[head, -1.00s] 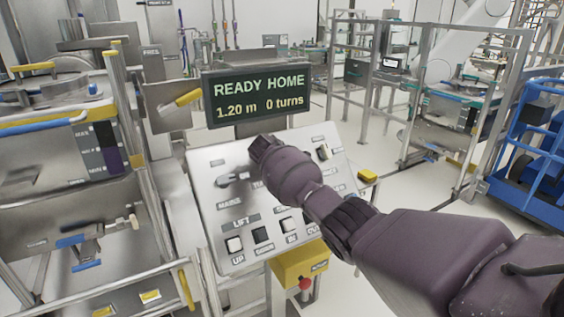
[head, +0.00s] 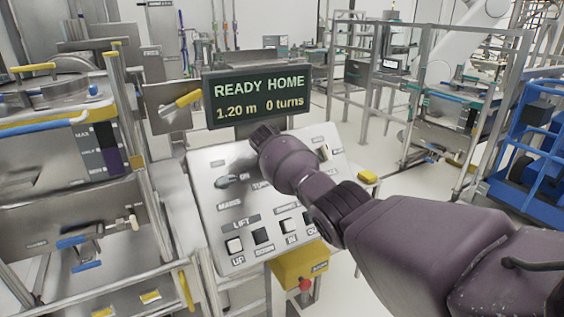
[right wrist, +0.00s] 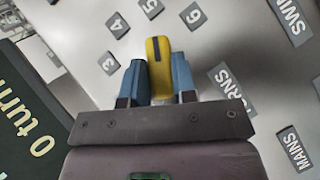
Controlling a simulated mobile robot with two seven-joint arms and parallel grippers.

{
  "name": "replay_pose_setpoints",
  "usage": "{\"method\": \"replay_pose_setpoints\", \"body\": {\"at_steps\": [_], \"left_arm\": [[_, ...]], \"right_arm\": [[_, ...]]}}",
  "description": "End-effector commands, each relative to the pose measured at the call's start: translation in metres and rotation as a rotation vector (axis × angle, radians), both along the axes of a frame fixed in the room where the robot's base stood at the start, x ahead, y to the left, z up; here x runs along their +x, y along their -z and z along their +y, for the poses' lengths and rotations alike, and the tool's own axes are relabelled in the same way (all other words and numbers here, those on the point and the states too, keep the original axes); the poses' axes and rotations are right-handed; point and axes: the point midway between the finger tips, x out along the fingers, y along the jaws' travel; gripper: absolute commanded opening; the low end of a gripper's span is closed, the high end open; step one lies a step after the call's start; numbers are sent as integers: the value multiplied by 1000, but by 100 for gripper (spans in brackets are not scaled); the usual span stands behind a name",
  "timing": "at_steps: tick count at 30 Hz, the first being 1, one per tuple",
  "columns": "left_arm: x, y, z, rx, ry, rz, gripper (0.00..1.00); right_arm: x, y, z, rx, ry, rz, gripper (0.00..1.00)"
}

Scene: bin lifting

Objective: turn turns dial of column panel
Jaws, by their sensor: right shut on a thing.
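The turns dial (right wrist: 158,62) is a yellow knob with a dark line, seen in the right wrist view on the grey face of the column panel (head: 207,199). My right gripper (right wrist: 157,82) has its two blue fingers on either side of the knob and is shut on it. The numbers 3, 4, 5 and 6 and a TURNS label lie around it. In the head view my right wrist hides the dial and the fingertips. The display (head: 257,95) above the panel reads READY HOME, 1.20 m, 0 turns. My left gripper is not in view.
The panel also carries a mains switch (head: 226,182) and a row of lift buttons (head: 235,245). A yellow box with a red button (head: 305,284) sits below. A steel frame machine (head: 90,200) stands close at left. Open floor lies at right before a blue cart (head: 535,140).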

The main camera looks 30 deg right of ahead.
Motion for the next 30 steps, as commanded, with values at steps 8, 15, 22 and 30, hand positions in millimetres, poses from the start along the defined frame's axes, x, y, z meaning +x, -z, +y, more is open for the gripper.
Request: {"method": "replay_pose_setpoints", "body": {"at_steps": [8,15,22,30], "left_arm": [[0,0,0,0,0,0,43],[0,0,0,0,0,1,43],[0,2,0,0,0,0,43],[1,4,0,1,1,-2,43]], "right_arm": [[0,1,0,0,0,2,51],[0,0,0,-1,-1,0,51],[-4,-8,6,-2,-1,-2,51],[-16,-30,24,-1,-2,-2,51]]}}
